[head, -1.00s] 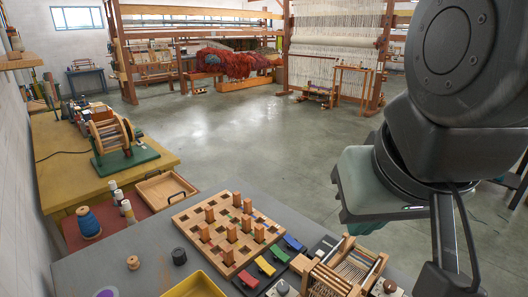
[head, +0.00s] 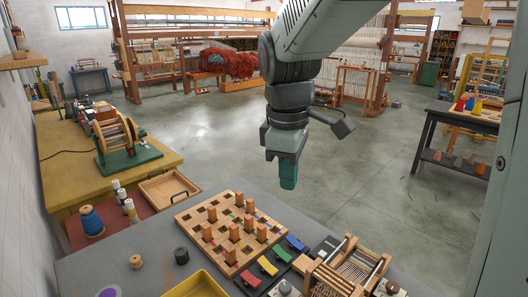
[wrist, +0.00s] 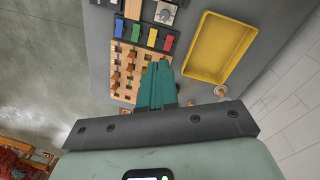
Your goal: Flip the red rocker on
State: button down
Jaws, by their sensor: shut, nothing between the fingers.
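The red rocker (head: 249,280) is at the near end of a row of coloured rockers on the grey table. Yellow (head: 267,266), green (head: 282,254) and blue (head: 297,242) rockers follow it towards the back right. In the wrist view the red rocker (wrist: 168,43) is the rightmost of the row. Which way it is tipped I cannot tell. My gripper (head: 288,182) has teal fingers, shut and empty, pointing down well above the table, beyond the peg board. In the wrist view its fingers (wrist: 158,75) overlap the edge of the peg board, below the rockers.
A wooden board with upright pegs (head: 222,215) lies beside the rockers. A yellow tray (head: 196,286) is at the front, a small wooden loom (head: 350,262) on the right. A black spool (head: 181,256) and a wooden spool (head: 136,262) stand on the left. Space above the pegs is free.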

jog(key=w+a+f+n+g+h, duration=0.1)
jog(key=w+a+f+n, duration=0.2)
jog(key=f, duration=0.2)
jog(key=w+a+f+n+g, duration=0.1)
jog(key=w+a+f+n, duration=0.2)
jog(key=f+n, duration=0.15)
jog(key=n+g+h, duration=0.1)
jog(key=n+g, duration=0.1)
jog(key=n, duration=0.4)
send_over(256, 282)
jog(key=w+a, duration=0.4)
notch_tip(256, 282, down, 12)
jog(key=f, duration=0.1)
jog(key=shift+s+d+r+m, duration=0.1)
jog(key=shift+d+r+m, duration=0.05)
jog(key=shift+r+m, duration=0.1)
jog(key=x, duration=1.4)
